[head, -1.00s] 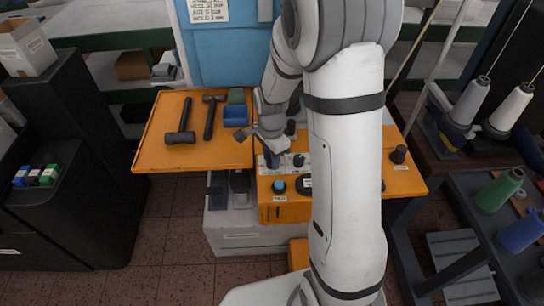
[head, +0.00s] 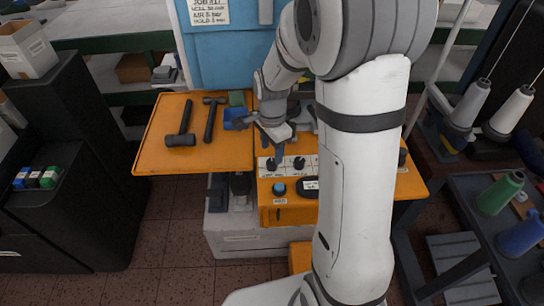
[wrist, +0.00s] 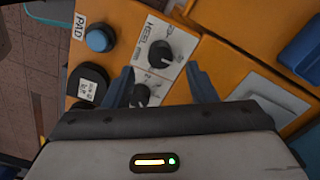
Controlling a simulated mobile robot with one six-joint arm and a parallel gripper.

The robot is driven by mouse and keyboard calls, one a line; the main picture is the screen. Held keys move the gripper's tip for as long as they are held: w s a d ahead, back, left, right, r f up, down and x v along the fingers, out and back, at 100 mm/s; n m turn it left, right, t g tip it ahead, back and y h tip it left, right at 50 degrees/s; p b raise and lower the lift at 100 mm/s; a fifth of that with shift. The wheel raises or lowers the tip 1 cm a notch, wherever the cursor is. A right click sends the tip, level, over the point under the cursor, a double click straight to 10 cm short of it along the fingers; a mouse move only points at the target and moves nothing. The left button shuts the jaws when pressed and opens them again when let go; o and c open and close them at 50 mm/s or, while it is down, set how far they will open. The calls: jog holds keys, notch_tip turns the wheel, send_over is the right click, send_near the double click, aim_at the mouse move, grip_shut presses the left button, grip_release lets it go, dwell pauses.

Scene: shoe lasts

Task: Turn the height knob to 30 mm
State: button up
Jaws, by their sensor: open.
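Two black knobs sit on a white label strip on the orange machine panel. The left one (head: 271,165) and the right one (head: 299,163) show in the head view. In the wrist view the knob marked HEEL (wrist: 160,54) lies just ahead of the fingertips, with a white pointer line. The other knob (wrist: 140,95) is partly hidden by my gripper body, and its label cannot be read. I cannot read which is the height knob, nor any setting. My gripper (wrist: 158,69) is open and empty above the panel; it also shows in the head view (head: 277,145).
Two hammers (head: 183,130) and a blue bin (head: 236,118) lie on the orange tray (head: 160,158) at left. Thread cones stand at right.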

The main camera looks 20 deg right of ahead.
aim_at(272, 162)
jog(key=shift+r, duration=1.5)
